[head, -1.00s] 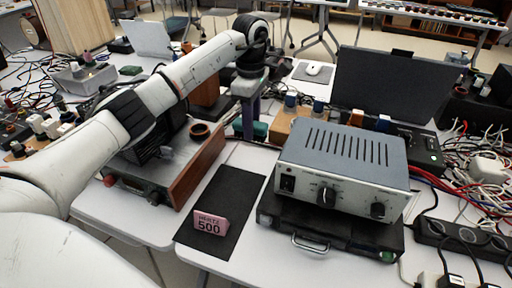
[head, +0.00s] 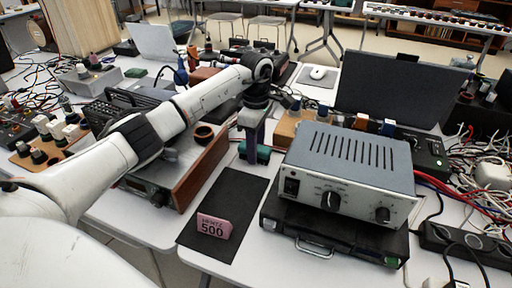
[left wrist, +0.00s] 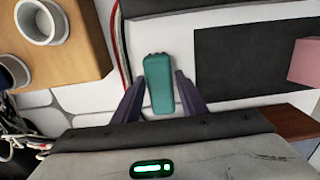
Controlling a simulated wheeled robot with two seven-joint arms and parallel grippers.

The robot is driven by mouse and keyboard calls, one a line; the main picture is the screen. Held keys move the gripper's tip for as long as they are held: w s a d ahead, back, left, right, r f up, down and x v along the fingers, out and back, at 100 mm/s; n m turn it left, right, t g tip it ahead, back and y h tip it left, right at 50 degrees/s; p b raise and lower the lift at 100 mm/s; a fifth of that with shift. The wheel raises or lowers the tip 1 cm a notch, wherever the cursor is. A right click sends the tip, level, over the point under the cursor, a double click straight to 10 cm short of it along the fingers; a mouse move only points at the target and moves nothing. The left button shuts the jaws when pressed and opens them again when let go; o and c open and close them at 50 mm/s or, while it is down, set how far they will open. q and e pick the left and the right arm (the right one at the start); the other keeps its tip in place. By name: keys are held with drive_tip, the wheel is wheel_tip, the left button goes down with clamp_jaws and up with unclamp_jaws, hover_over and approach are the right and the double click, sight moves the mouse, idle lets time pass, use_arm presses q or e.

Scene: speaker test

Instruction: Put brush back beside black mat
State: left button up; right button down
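The brush (head: 264,154) appears as a teal, rounded block with small dark tips at one end. It lies across between the fingers of my left gripper (head: 251,150), just beyond the far end of the black mat (head: 238,190). In the left wrist view the brush (left wrist: 159,85) sits between the two purple fingers (left wrist: 160,90), with the mat (left wrist: 240,65) to its right. The gripper appears shut on it, as the brush moves with it. Whether the brush touches the table is unclear. My right gripper is not in view.
A pink block marked 500 (head: 213,226) stands on the mat's near part. A grey power supply (head: 345,165) on a black case is right of the mat. A wood-sided device (head: 200,170) is left. A wooden block with cups (head: 290,125) stands behind. White table shows around the brush.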

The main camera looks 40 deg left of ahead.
use_arm(q)
drive_tip(key=shift+o, duration=0.7)
wheel_tip(320, 180, up, 12)
drive_tip(key=shift+r+p, duration=0.2)
drive_tip(key=shift+p, duration=0.15)
